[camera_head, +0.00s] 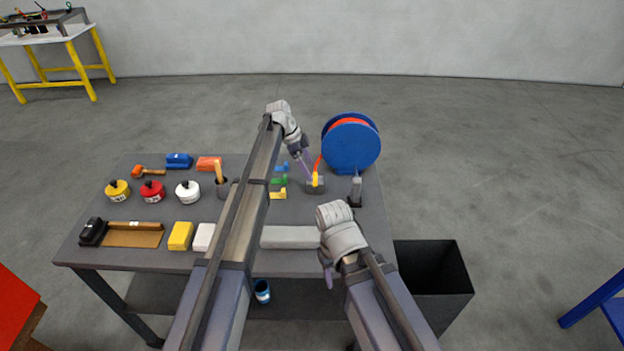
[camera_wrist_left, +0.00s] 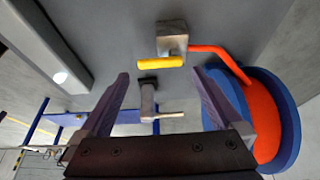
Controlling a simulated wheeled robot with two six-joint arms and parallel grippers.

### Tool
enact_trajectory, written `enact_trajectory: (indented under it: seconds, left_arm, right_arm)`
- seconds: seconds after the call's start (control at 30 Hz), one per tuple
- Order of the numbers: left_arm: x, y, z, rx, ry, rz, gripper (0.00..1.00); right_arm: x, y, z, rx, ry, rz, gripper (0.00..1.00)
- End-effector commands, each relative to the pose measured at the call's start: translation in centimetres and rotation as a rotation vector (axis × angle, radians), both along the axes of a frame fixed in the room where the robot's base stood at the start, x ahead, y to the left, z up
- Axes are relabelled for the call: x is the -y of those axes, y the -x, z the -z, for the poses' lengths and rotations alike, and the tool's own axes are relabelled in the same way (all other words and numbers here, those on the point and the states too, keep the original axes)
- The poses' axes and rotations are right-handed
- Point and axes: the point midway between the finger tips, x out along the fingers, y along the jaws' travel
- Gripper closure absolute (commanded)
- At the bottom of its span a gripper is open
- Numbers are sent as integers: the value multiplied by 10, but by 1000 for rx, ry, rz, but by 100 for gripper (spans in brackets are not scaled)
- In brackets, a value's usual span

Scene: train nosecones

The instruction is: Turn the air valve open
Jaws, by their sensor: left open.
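The air valve (camera_head: 315,187) is a small grey block with a yellow handle (camera_head: 315,178) on the table, beside the blue hose reel. In the left wrist view, the grey block (camera_wrist_left: 172,37) is near the top. Its yellow handle (camera_wrist_left: 160,62) lies crosswise, just beyond the gap between my fingertips. A red hose joins the block. My left gripper (camera_head: 308,170) points down at the valve. In the left wrist view, its fingers (camera_wrist_left: 161,76) are spread apart with nothing gripped. My right gripper (camera_head: 328,283) hangs over the table's front right; its jaw opening is unclear.
The blue reel (camera_head: 350,147) with red hose stands right of the valve. A grey upright tool (camera_head: 355,190) is close to the valve's right. Small coloured blocks (camera_head: 279,181) lie to its left. A black bin (camera_head: 437,275) stands at the table's right.

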Motion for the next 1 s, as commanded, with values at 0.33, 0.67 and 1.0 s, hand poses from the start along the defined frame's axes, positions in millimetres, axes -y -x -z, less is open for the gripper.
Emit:
enact_trajectory:
  seconds: [0.33,0.67,1.0]
  left_arm:
    - [14,0,36,1,0,1,0]
    - [14,0,35,1,0,0,7]
    - [14,0,35,1,0,0,45]
  right_arm:
    - [0,0,36,0,0,1,50]
    - [0,0,35,0,0,1,50]
    - [0,0,35,0,0,1,50]
